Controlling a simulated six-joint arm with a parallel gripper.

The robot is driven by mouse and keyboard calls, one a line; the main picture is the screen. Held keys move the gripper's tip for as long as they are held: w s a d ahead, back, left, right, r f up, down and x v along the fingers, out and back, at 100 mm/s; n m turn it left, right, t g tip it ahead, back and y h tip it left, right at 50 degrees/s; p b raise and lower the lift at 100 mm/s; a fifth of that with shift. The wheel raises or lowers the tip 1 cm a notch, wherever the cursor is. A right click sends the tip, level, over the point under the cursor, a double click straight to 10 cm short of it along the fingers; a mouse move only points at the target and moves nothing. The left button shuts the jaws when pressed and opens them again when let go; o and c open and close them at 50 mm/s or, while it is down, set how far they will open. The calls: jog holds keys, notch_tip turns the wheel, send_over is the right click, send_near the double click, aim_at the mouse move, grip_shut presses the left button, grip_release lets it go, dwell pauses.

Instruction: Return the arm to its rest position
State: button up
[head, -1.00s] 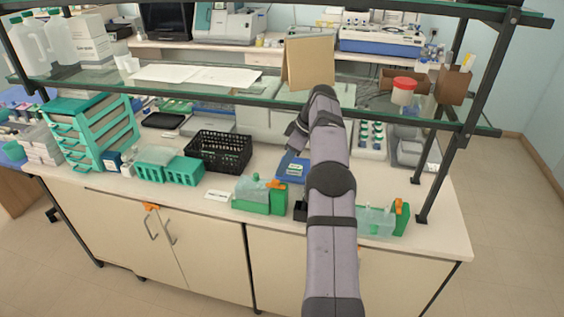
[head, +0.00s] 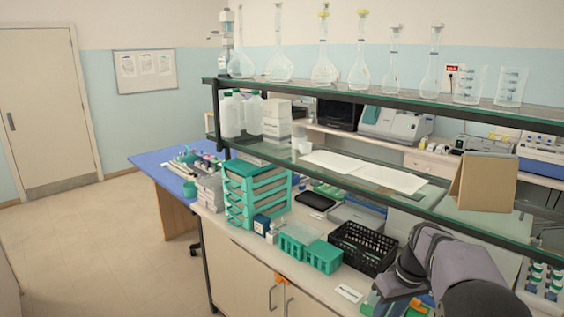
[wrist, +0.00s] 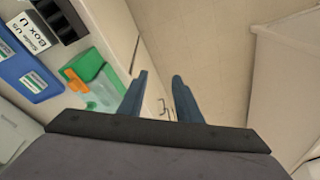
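My gripper (wrist: 160,76) shows in the wrist view with its two blue-grey fingers apart and nothing between them. It hangs by the bench's front edge, with cupboard handles and floor beyond the fingertips. A green holder (wrist: 92,68) with an orange clip and a clear container is to the left of the fingers, apart from them in the picture. In the head view my arm (head: 455,265) is at the lower right, bent over the bench front; its fingers cannot be made out there.
A black basket (head: 362,248), green racks (head: 310,250) and a teal drawer unit (head: 257,195) stand on the bench. A glass shelf (head: 330,180) runs above. In the wrist view, a blue box (wrist: 28,68) lies at the left. Floor in front of the bench is clear.

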jog(key=s+a+f+m+h, duration=0.1)
jog(key=s+a+f, duration=0.15)
jog(key=s, duration=0.55)
jog(key=s+a+f+m+g, duration=0.15)
jog(key=s+a, duration=0.25)
jog(key=s, duration=0.4)
jog(key=s+a+f+m+h, duration=0.1)
jog(key=s+a+f, duration=0.25)
jog(key=s, duration=0.45)
notch_tip(320, 180, down, 33)
jog(key=b, duration=3.4)
jog(key=shift+a, duration=0.15)
jog(key=shift+f, duration=0.1)
jog(key=shift+c, duration=0.7)
